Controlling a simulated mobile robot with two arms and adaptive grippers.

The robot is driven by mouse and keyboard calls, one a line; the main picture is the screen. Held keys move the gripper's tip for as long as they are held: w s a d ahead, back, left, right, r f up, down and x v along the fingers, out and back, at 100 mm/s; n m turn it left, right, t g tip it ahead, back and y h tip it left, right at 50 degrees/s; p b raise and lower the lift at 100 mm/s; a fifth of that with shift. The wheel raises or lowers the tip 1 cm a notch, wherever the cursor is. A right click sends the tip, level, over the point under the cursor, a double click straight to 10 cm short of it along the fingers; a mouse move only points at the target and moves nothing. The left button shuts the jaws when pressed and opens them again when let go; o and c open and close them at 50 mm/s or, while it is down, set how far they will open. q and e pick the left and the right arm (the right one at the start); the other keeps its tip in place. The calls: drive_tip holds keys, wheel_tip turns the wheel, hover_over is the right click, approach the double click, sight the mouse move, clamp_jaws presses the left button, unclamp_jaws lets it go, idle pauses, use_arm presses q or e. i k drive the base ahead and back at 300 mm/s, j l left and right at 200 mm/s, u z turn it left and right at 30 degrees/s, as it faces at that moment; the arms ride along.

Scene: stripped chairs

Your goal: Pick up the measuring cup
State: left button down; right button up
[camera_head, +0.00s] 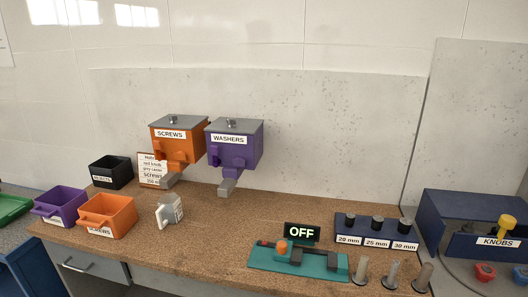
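The measuring cup (171,211) is a small, light grey-white cup with a white handle on its left side. It stands upright on the brown workbench (210,233), right of the orange bin and below the screws dispenser. Nothing holds it. Small marks show on its side, too small to read. Neither my left nor my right gripper is in view.
An orange bin (107,215), a purple bin (61,206) and a black bin (110,171) stand left of the cup. Orange screws (177,143) and purple washers (235,147) dispensers hang behind. A teal fixture (275,259) with an OFF display sits right. Bench front-centre is clear.

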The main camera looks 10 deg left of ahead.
sight(169, 210)
drive_tip(key=j+u, duration=0.1)
drive_tip(key=u, duration=1.25)
drive_tip(key=i+j+z, duration=0.4)
drive_tip(key=i+j, duration=0.2)
drive_tip(key=j, duration=0.2)
